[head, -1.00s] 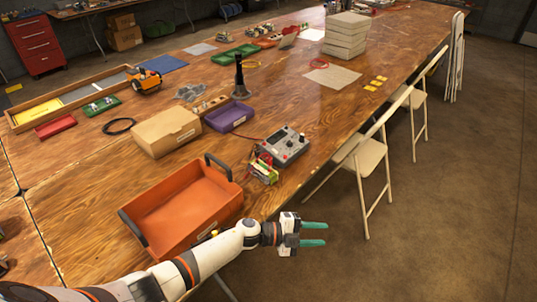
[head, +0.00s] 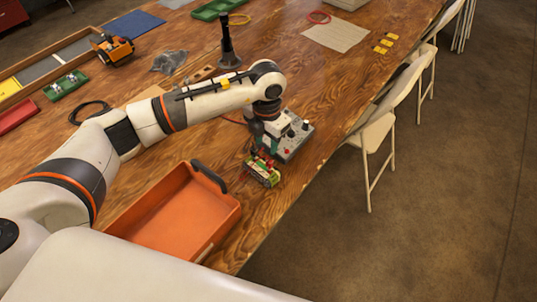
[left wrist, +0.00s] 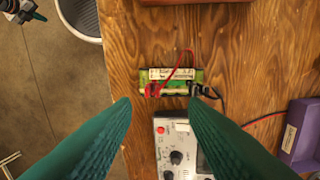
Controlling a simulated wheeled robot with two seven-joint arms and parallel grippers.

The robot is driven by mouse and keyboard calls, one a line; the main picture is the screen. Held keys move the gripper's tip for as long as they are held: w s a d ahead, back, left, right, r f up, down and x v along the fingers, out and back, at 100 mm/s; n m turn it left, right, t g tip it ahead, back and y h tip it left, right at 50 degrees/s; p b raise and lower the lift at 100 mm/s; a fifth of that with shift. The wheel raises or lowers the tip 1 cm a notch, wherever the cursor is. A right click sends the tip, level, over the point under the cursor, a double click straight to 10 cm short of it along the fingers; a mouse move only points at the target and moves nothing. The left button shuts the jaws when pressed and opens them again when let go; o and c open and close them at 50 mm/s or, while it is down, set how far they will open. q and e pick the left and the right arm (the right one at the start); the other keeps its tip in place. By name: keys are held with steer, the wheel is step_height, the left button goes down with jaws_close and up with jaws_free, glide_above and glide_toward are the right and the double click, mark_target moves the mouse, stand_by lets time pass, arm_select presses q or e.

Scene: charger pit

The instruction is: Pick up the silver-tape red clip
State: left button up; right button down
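A red clip (left wrist: 152,90) is at the lower left end of a green-and-white battery pack (left wrist: 172,74) in the left wrist view, with a red lead curving up from it. A black clip (left wrist: 196,89) is at the pack's right end. I cannot make out silver tape on the red clip. In the head view the pack (head: 263,174) lies near the table's right edge, in front of the grey charger (head: 296,141). My left gripper (left wrist: 160,104) is open and empty above the pack, its two teal fingers spread either side. My right gripper is not seen.
An orange tray (head: 226,222) stands left of the pack. The charger's knobbed panel (left wrist: 165,150) is close below the pack in the wrist view. A purple bin (left wrist: 302,138) is at the right. Chairs (head: 374,135) stand beyond the table edge.

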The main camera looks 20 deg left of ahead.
mark_target(269, 160)
arm_select(q)
step_height(269, 160, down, 4)
steer(key=shift+s+d+r+p, duration=0.1)
steer(key=shift+r+p, duration=0.1)
steer(key=shift+p, duration=0.15)
steer(key=shift+f, duration=0.25)
steer(key=f, duration=0.1)
steer(key=f+p, duration=0.1)
steer(key=f, duration=0.2)
steer(key=shift+s+d+f+p, duration=0.1)
steer(key=shift+d+p, duration=0.25)
steer(key=shift+p, duration=0.05)
steer(key=shift+f, duration=0.4)
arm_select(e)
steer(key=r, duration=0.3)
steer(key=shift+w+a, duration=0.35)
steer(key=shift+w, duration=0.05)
arm_select(q)
steer(key=shift+c, duration=0.3)
steer(key=c, duration=0.6)
steer(key=shift+c, duration=1)
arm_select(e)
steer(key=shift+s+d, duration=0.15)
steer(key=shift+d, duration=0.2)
